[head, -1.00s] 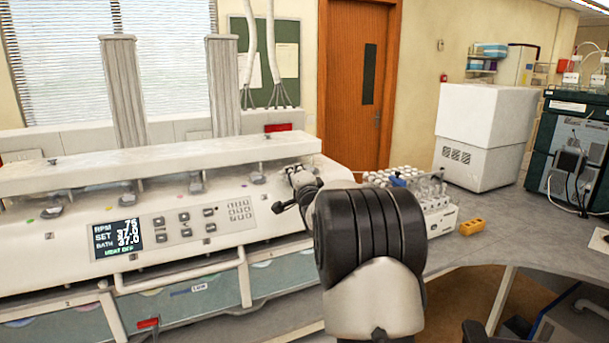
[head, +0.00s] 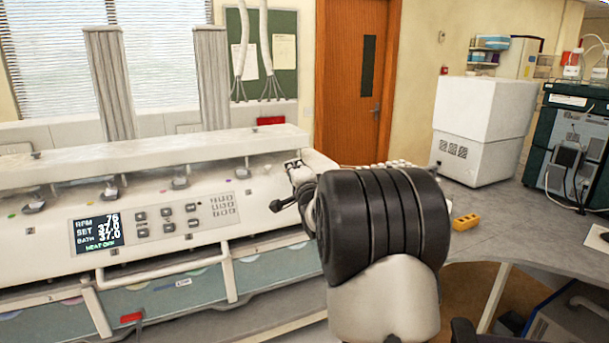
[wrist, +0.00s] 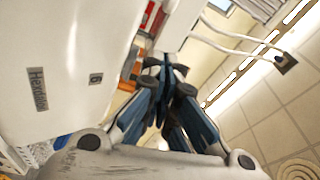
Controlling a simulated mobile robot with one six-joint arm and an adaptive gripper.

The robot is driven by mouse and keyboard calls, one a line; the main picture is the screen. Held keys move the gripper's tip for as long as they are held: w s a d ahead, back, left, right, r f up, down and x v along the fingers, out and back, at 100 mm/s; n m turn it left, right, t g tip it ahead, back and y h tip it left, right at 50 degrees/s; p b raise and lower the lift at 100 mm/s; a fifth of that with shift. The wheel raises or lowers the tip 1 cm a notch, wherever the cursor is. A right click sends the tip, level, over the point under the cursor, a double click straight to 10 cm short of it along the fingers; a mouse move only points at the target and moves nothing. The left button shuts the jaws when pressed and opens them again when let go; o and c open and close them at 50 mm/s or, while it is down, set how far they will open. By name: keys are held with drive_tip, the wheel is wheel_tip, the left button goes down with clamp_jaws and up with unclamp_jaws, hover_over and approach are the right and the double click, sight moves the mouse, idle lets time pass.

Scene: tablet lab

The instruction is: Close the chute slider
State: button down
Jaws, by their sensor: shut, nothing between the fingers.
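The long white tablet machine (head: 60,235) fills the left of the head view. Several small grey metal chute parts (head: 180,183) stand in a row along its sloped front. I cannot tell which one is the chute slider, or how far open it stands. My gripper is mostly hidden behind my black and white arm in the head view, by the machine's right end. In the wrist view my gripper's (wrist: 165,66) dark blue fingers are together and empty.
A white rail (head: 165,271) runs along the machine's front. A white cabinet (head: 480,125) and a dark instrument (head: 570,145) stand at the back right.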

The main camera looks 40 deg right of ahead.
drive_tip(key=v, duration=0.5)
drive_tip(key=shift+s+d+f, duration=0.1)
drive_tip(key=shift+s+d, duration=0.05)
drive_tip(key=shift+s, duration=0.05)
